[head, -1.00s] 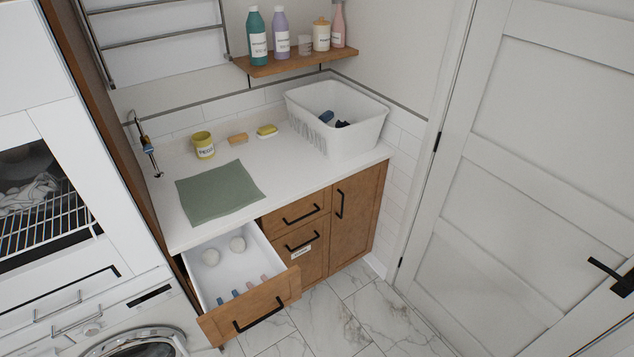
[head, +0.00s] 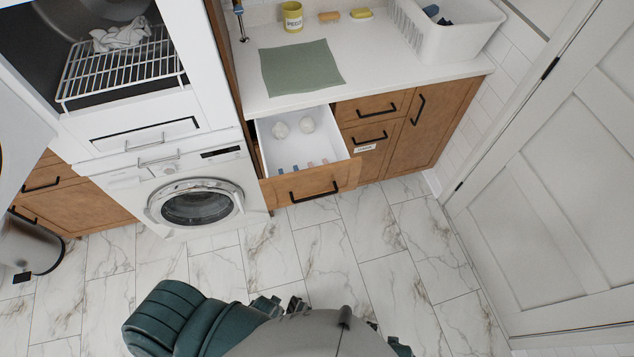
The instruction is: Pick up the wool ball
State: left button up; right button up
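Two whitish balls lie at the back of the open drawer (head: 345,152). The left ball (head: 280,130) and the right ball (head: 306,124) look alike, pale and round, and sit a small gap apart on the drawer's white floor. Nothing covers them. Parts of my own green and grey body show at the bottom of the head view, well short of the drawer. I cannot make out either gripper there.
Several small blue and pink items (head: 296,168) lie near the drawer front. A washing machine (head: 195,200) stands left of the drawer. The counter above holds a green cloth (head: 300,68), a yellow cup (head: 292,16) and a white basket (head: 450,35). The marble floor (head: 300,245) before the drawer is clear.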

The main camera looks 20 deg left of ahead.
aim_at(280, 131)
jog(key=i+l+u, duration=0.1)
jog(key=u, duration=0.4)
jog(key=i+l+u, duration=0.3)
jog(key=u, duration=0.2)
jog(key=i+l+u, duration=0.15)
jog(key=u, duration=0.3)
jog(key=l, duration=0.1)
